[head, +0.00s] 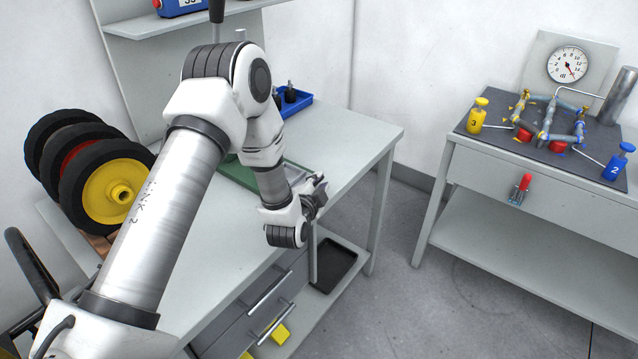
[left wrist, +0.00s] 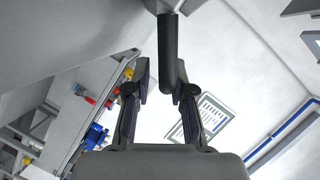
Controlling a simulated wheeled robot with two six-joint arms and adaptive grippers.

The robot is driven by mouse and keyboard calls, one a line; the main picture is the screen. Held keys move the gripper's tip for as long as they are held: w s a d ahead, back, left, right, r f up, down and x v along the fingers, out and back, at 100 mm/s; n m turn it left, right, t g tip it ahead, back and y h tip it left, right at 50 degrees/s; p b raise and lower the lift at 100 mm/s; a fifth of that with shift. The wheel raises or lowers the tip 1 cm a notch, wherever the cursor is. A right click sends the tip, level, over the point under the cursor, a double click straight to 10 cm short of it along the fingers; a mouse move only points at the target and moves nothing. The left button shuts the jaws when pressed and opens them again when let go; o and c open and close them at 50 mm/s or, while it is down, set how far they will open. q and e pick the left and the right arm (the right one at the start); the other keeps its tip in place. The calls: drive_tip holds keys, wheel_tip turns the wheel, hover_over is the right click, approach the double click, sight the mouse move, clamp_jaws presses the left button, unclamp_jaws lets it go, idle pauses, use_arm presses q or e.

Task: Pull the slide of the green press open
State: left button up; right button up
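The green press shows in the head view only as a low green part (head: 238,173) on the grey bench, mostly hidden behind my left arm. My left gripper (head: 316,190) is beside its right end, near the bench's front edge. In the left wrist view the two fingers (left wrist: 162,88) stand apart. A dark round bar (left wrist: 168,48) comes down from a grey part at the top, and its end lies between the fingers, closer to the right one. I cannot tell whether it touches that finger. The slide is not clearly visible in the head view. My right gripper is not in view.
Wheels (head: 112,192) stand at the left of the bench. A blue tray (head: 293,103) sits at its back. Drawers (head: 262,310) and a black tray (head: 335,262) are below. A second table (head: 456,192) with a gauge rig stands right, across open floor.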

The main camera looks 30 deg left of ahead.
use_arm(q)
drive_tip(key=shift+d, duration=0.1)
drive_tip(key=shift+s, duration=0.25)
drive_tip(key=v, duration=1.1)
drive_tip(key=shift+s, duration=0.2)
drive_tip(key=shift+d, duration=0.1)
